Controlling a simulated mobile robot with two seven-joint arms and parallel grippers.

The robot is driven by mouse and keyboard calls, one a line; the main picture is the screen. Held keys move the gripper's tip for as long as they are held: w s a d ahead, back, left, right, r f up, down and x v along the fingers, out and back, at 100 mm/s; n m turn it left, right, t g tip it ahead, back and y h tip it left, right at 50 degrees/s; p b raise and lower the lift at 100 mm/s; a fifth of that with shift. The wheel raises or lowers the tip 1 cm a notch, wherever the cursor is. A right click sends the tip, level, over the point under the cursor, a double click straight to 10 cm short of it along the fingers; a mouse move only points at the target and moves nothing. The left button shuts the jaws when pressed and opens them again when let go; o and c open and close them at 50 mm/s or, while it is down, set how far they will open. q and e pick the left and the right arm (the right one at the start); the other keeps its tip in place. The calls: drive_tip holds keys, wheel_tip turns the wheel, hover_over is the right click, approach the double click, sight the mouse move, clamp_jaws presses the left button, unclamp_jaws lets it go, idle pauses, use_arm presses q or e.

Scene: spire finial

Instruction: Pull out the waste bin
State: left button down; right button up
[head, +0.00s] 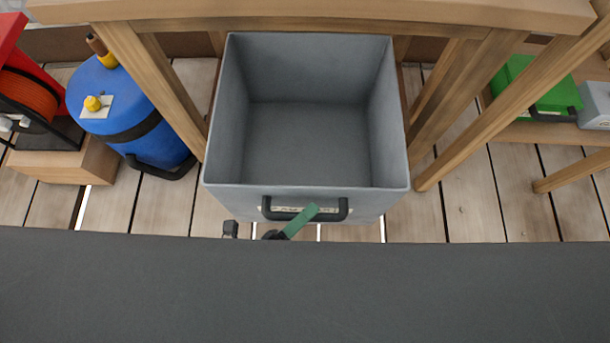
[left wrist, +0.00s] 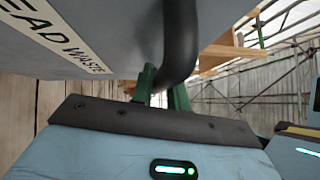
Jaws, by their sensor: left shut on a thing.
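The waste bin (head: 305,145) is an open, empty grey box in the head view, standing between wooden bench legs. Its open top shows fully, with the back rim just below the bench top's front edge. Its front has a black bar handle (head: 334,210) and a pale label, which reads "EAD WASTE" in the left wrist view (left wrist: 60,40). My left gripper (head: 295,220) has green fingers and is shut on the handle. The left wrist view shows the fingers (left wrist: 163,90) around the black handle (left wrist: 181,40). My right gripper is not in view.
The wooden bench (head: 320,12) crosses the top, its legs close on both sides of the bin. A blue tank (head: 130,115) and a red reel (head: 30,90) on a wooden block stand left. A green case (head: 530,90) lies right. The plank floor (head: 465,205) is bare right of the bin.

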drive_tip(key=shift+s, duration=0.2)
use_arm(q)
drive_tip(key=c, duration=1.4)
unclamp_jaws()
drive_tip(key=shift+o, duration=0.2)
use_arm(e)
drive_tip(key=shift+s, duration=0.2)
use_arm(q)
drive_tip(key=v, duration=0.8)
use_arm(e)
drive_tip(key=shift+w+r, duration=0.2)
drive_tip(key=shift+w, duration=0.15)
use_arm(q)
drive_tip(key=shift+w, duration=0.1)
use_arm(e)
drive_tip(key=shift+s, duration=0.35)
